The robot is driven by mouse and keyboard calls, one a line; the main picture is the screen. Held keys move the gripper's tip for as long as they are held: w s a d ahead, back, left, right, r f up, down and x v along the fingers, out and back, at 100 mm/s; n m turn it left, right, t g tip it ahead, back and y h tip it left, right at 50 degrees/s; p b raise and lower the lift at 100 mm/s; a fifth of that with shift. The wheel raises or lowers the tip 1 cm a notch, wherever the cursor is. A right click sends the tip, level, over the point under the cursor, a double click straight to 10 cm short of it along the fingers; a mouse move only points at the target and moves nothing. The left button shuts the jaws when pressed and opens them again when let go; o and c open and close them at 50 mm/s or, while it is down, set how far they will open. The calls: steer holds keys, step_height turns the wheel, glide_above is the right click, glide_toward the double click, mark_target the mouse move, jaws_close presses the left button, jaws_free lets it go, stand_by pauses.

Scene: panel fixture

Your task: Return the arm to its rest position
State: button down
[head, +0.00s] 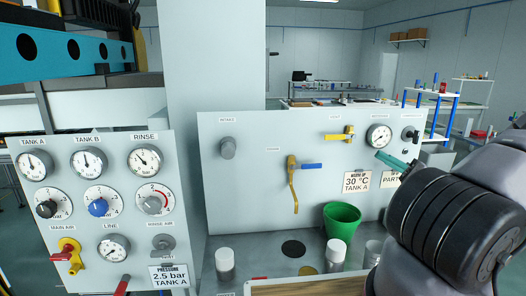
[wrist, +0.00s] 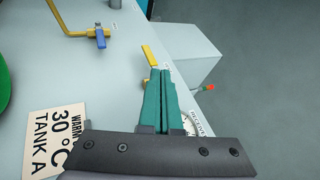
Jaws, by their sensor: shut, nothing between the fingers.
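My gripper (head: 392,160) shows at the right in the head view, its teal fingers pointing left in front of the back panel (head: 250,185). My dark arm covers the lower right corner. In the wrist view my gripper (wrist: 161,72) is shut, with the two teal fingers together and nothing between them. Past the fingertips is a yellow valve handle (wrist: 149,56). The gauge (wrist: 192,118) is partly hidden behind the fingers. I cannot tell whether the fingers touch the panel.
A left panel (head: 110,215) carries several gauges and knobs. A yellow pipe with a blue lever (head: 311,166) is on the back panel. A green bucket (head: 341,220) and white-capped jars (head: 225,262) stand on the grey bench below. A "30 °C TANK A" sign (head: 356,182) hangs near my gripper.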

steer(key=s+a+r+n+g+h, duration=0.1)
steer(key=s+a+r+g+h, duration=0.15)
steer(key=a+g+h, duration=0.35)
steer(key=s+a+r+n+g+h, duration=0.1)
steer(key=s+a+r+g+h, duration=0.2)
steer(key=a+h, duration=0.4)
steer(key=s+a+r+m+t+h, duration=0.1)
steer(key=s+a+r+t+h, duration=0.1)
steer(key=r, duration=0.5)
steer(key=s+a+r+t+h, duration=0.3)
steer(key=s+r+t+h, duration=0.1)
steer(key=s+r+t, duration=0.2)
steer(key=shift+s+a+r+m, duration=0.15)
steer(key=shift+s+r+m, duration=0.25)
steer(key=shift+r, duration=0.5)
